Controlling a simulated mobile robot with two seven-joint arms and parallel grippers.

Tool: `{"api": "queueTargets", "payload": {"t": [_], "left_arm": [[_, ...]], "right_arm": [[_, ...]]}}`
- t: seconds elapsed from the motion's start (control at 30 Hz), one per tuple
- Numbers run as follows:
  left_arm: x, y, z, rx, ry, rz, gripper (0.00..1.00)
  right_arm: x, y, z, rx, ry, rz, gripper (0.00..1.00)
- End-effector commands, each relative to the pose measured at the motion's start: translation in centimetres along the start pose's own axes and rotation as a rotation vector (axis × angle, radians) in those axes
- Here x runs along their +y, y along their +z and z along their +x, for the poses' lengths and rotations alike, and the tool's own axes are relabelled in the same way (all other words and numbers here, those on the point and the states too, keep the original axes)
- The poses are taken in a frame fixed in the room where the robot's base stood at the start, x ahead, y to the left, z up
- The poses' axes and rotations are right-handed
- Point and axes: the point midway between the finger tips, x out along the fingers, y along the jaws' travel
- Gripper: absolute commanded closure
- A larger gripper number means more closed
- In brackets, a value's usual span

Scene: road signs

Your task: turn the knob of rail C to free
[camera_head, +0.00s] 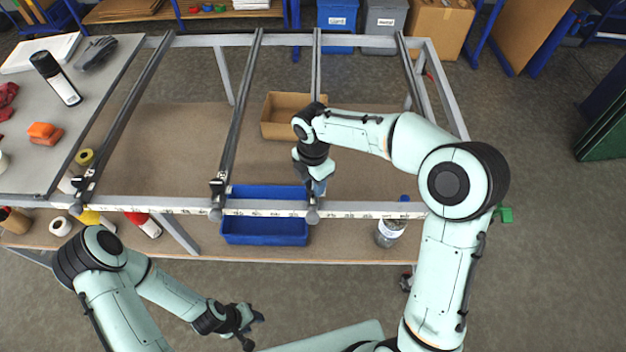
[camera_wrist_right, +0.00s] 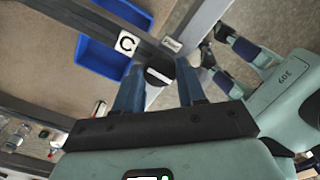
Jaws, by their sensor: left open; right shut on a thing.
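Rail C, the third rail from the left in the head view (camera_head: 316,64), runs away from the front beam. In the right wrist view its end carries a white tile with a black C (camera_wrist_right: 126,43). Its black knob (camera_wrist_right: 158,75), with a pale line across its face, sits between the fingers of my right gripper (camera_wrist_right: 157,82), which is shut on it. In the head view my right gripper (camera_head: 316,188) is at the front end of this rail and partly hides it. My left gripper (camera_head: 248,328) is open and empty, low in front of the frame.
A blue bin (camera_head: 264,238) stands on the lower shelf below the front beam (camera_head: 160,206). A grey table top (camera_head: 110,75) with a spray can (camera_head: 55,78) is at left.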

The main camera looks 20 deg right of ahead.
Motion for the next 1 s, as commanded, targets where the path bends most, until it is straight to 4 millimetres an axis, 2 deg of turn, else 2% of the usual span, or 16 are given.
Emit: {"api": "queueTargets", "payload": {"t": [0.23,0.7,0.73,0.77,0.8,1.0], "left_arm": [[0.02,-0.03,-0.02,0.0,0.0,0.0,0.57],[0.02,-0.03,-0.02,0.0,0.0,0.0,0.57],[0.02,-0.02,-0.02,0.0,0.0,0.0,0.57],[0.02,-0.03,-0.02,0.0,0.0,0.0,0.57],[0.02,-0.03,-0.02,0.0,0.0,0.0,0.57],[0.01,-0.02,-0.01,0.0,0.0,0.0,0.57]], "right_arm": [[0.1,0.0,-0.14,0.0,0.004,-0.059,0.91],[0.1,0.0,-0.15,-0.001,0.004,-0.071,0.91],[0.1,0.0,-0.15,-0.001,0.004,-0.071,0.51],[0.1,0.0,-0.15,-0.001,0.004,-0.071,0.41],[0.09,0.0,-0.14,-0.001,0.004,-0.07,0.35],[0.04,0.0,-0.07,0.0,0.002,-0.069,0.35]]}}
